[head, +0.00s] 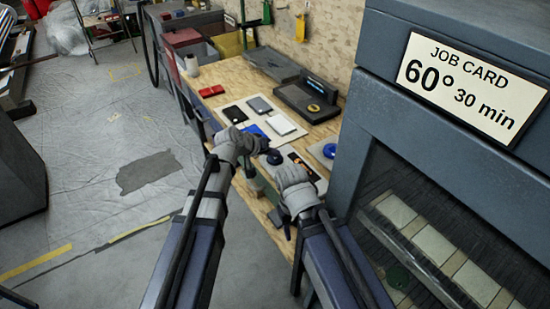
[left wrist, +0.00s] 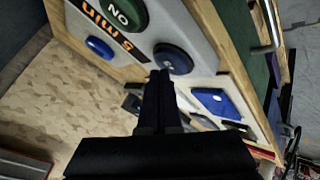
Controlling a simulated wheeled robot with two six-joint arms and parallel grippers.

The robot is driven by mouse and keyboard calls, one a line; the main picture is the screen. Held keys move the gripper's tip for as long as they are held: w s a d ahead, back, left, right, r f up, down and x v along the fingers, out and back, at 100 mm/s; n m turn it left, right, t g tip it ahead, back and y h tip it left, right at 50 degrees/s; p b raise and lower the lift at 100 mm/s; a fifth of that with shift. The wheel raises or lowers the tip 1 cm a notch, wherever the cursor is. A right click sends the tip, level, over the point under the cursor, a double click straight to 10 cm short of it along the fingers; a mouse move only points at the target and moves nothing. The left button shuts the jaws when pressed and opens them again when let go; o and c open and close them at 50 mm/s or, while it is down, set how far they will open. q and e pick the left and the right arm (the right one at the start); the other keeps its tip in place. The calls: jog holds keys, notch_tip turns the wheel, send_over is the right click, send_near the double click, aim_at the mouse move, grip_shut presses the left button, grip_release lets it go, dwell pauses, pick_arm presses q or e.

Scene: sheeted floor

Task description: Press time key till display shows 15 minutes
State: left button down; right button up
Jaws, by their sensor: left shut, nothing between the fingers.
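A pale control panel (left wrist: 208,58) lies on the bench, with a display (left wrist: 108,28) in orange digits that reads 5 min in the left wrist view, turned over. Beside it are a green ON disc (left wrist: 124,14), a blue round key (left wrist: 100,48) and a dark round key (left wrist: 173,58). In the head view the display (head: 303,165) is small. My left gripper (head: 268,156) is shut and empty; in the left wrist view its tips (left wrist: 161,74) are right by the dark key. I cannot tell whether they touch. My right gripper (head: 288,228) hangs at the bench's front edge, its fingers unclear.
A job card (head: 472,88) reading 60° 30 min is on a large grey cabinet (head: 450,165) at the right. Several phone-like slabs, a red item (head: 211,91) and a black device (head: 308,102) lie on the wooden bench (head: 222,75). The floor at left is open.

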aim_at(273, 160)
pick_arm(q)
jog(key=shift+f+b, duration=0.4)
jog(key=shift+r, duration=0.1)
dwell(0.5)
jog(key=shift+r+p, duration=0.7)
jog(key=shift+p, duration=0.15)
notch_tip(273, 160, up, 5)
jog(key=p, duration=0.5)
jog(key=shift+r, duration=0.1)
dwell(0.4)
